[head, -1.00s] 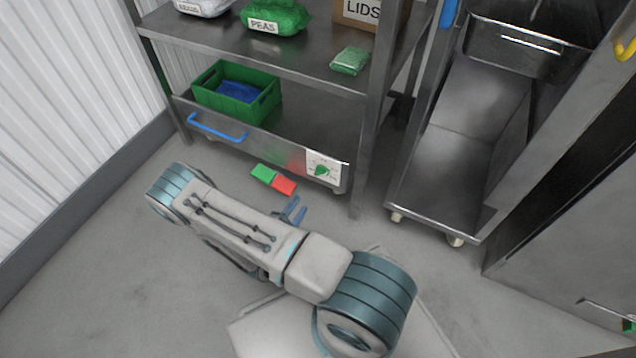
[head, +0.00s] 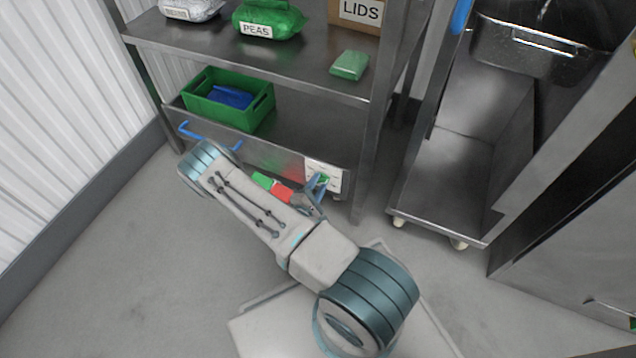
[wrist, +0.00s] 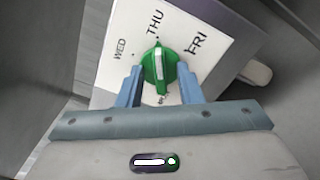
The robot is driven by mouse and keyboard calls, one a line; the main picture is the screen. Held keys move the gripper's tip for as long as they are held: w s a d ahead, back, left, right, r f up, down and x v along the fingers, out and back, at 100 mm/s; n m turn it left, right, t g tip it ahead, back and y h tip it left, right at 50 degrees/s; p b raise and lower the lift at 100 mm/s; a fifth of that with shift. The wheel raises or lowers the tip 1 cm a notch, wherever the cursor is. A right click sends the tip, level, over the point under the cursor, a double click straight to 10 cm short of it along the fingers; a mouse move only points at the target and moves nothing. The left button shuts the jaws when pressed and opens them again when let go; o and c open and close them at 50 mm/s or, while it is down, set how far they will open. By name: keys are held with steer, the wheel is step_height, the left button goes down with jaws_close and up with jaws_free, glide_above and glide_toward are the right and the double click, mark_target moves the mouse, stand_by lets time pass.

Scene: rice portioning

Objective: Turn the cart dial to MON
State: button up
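The cart dial is a green knob with a white bar (wrist: 160,65) on a white panel (wrist: 120,75) printed WED, THU and FRI. The bar lies roughly along the line toward THU; which end is the pointer I cannot tell. A label below the knob is mostly hidden, so I cannot read MON. My gripper (wrist: 158,72) has its two blue fingers apart, one on each side of the knob, with narrow gaps; contact is not clear. In the head view my gripper (head: 316,190) is at the panel (head: 335,180) on the front of the cart's lower shelf.
The shelf cart (head: 255,150) has a blue handle (head: 205,135) and holds a green crate (head: 262,108). A green and red piece (head: 263,181) shows behind my arm. A metal cart (head: 440,215) stands to the right. Floor is clear at the left.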

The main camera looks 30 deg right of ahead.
jaws_close()
